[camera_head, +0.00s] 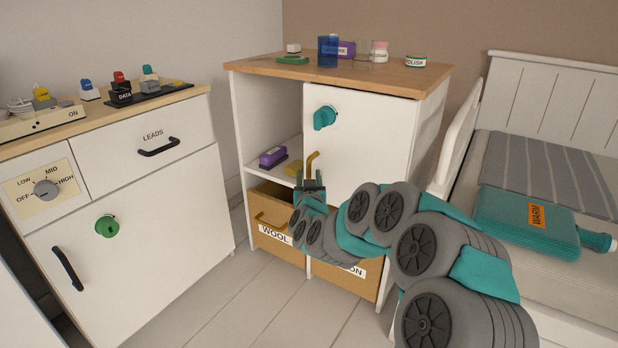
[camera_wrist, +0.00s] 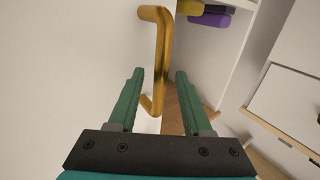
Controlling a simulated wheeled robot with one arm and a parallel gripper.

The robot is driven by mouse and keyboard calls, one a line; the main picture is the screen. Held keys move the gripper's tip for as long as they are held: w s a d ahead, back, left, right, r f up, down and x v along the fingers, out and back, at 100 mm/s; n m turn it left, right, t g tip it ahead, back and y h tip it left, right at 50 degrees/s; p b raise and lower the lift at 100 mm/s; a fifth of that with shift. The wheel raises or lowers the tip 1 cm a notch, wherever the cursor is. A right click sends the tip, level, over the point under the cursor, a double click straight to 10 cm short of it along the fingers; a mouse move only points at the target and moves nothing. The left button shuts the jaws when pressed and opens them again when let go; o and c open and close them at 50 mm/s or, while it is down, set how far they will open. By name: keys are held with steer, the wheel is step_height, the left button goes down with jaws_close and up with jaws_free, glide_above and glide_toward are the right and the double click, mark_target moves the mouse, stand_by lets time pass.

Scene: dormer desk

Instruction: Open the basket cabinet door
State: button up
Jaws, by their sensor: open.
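The basket cabinet (camera_head: 437,110) is white with a wooden top. Its white door (camera_head: 372,130) looks shut and carries a teal round knob (camera_head: 324,117) near its upper left and a brass bar handle (camera_head: 312,160) at its lower left edge. My gripper (camera_head: 311,180) is open just in front of this handle. In the wrist view the brass handle (camera_wrist: 160,60) stands upright ahead, its lower end between the green fingers (camera_wrist: 158,85). I cannot tell whether a finger touches it. My arm hides part of the lower door and the baskets.
Two baskets (camera_head: 268,239) labelled in part WOOL sit below. Purple (camera_head: 272,157) and yellow items lie on the open shelf. Jars and a blue cup (camera_head: 327,50) stand on top. A desk unit (camera_head: 140,240) stands left, a bed (camera_head: 560,290) right. Floor between is clear.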

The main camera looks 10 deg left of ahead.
steer(key=shift+w, duration=0.3)
jaws_close()
stand_by(1.3)
